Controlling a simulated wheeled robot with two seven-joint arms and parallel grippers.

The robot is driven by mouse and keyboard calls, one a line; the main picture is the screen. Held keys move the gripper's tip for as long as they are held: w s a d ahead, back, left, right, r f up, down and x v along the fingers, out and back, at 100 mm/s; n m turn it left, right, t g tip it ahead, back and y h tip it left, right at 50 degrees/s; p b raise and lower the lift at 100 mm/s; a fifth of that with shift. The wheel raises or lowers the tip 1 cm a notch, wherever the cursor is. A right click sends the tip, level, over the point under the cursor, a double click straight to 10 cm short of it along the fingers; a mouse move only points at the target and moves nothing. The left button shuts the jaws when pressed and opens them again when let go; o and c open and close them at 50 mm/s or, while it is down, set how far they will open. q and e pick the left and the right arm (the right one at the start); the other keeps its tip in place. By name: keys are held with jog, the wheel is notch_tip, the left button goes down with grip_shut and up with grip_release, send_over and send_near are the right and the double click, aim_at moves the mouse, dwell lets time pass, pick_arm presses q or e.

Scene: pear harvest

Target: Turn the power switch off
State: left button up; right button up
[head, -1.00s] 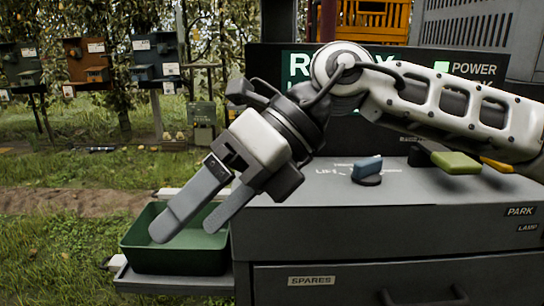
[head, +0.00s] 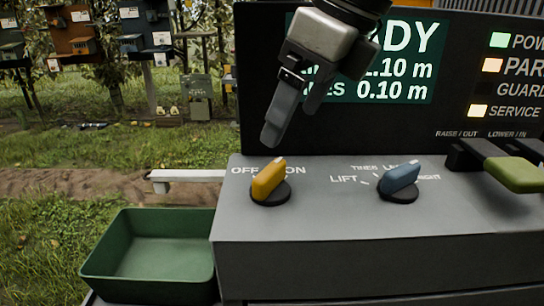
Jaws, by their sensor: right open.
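The power switch (head: 268,181) is a yellow rotary knob on a dark round base on the grey console top, between the labels OFF and ON. Its white-tipped end points up and to the right, toward the ON side. My right gripper (head: 291,125) hangs from the top of the head view with its fingers apart and empty. Its fingertips are above the yellow knob, apart from it, in front of the display panel. The POWER light (head: 499,40) on the panel is lit green. My left gripper is not in view.
A blue selector knob (head: 399,178) stands to the right of the yellow one. A green-handled lever (head: 515,173) is farther right. A green tray (head: 148,272) sits left of the console. The display (head: 420,60) is partly covered by my right gripper. The console top between the knobs is clear.

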aim_at(271, 168)
jog(key=x, duration=0.9)
jog(key=shift+s+f, duration=0.1)
jog(key=shift+f, duration=0.15)
jog(key=c, duration=1)
